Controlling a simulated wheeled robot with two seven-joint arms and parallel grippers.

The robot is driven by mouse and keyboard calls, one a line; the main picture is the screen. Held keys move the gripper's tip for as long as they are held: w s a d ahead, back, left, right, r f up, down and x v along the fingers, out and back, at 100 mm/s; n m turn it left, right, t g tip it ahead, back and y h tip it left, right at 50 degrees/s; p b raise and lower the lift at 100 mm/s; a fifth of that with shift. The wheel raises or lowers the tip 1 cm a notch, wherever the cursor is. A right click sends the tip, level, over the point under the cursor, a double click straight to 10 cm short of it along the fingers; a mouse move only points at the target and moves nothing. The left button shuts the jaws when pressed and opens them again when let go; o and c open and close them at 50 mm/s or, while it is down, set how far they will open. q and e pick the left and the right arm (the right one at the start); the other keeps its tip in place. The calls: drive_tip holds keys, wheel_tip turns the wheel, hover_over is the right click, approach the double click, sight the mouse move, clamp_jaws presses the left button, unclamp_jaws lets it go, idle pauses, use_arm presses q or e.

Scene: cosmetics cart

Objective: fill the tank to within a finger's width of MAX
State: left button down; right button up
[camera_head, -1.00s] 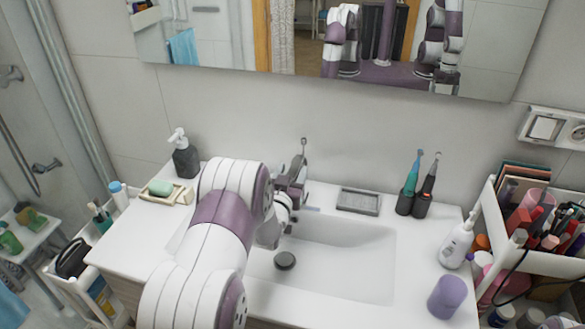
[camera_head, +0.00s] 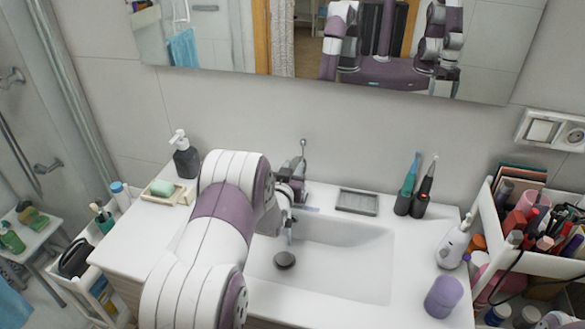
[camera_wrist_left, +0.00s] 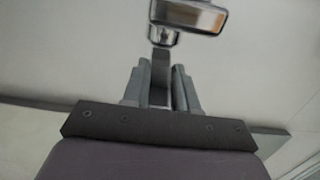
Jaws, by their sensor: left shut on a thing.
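My left gripper (camera_head: 290,190) is at the tap (camera_head: 302,158) behind the basin, its fingers partly hidden by my arm. In the left wrist view the gripper (camera_wrist_left: 161,75) is shut on a narrow grey piece that runs up to a chrome part (camera_wrist_left: 163,38); this looks like part of the tap, but I cannot tell which part. A thin upright pale shape (camera_head: 289,230) shows under the tap; I cannot tell spout from water. I cannot make out a tank or a MAX mark. My right gripper is not in view.
The white basin (camera_head: 345,265) has a dark drain plug (camera_head: 285,260). A soap dispenser (camera_head: 185,158) and green soap (camera_head: 161,188) are at left. Two electric toothbrushes (camera_head: 423,190), a white bottle (camera_head: 453,245) and a purple cup (camera_head: 443,297) are at right, by a crowded cart (camera_head: 550,262).

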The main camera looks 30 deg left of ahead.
use_arm(q)
drive_tip(key=shift+w+r+g, duration=0.1)
drive_tip(key=shift+r+g, duration=0.2)
drive_tip(key=shift+r, duration=0.1)
drive_tip(key=shift+f, duration=0.15)
drive_tip(key=c, duration=0.9)
unclamp_jaws()
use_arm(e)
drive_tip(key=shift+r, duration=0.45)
use_arm(q)
drive_tip(key=shift+s+d, duration=0.1)
drive_tip(key=shift+s, duration=0.3)
drive_tip(key=b+v, duration=0.1)
drive_tip(key=v, duration=0.5)
drive_tip(key=b+v, duration=0.1)
drive_tip(key=v, duration=0.5)
drive_tip(key=shift+r, duration=0.2)
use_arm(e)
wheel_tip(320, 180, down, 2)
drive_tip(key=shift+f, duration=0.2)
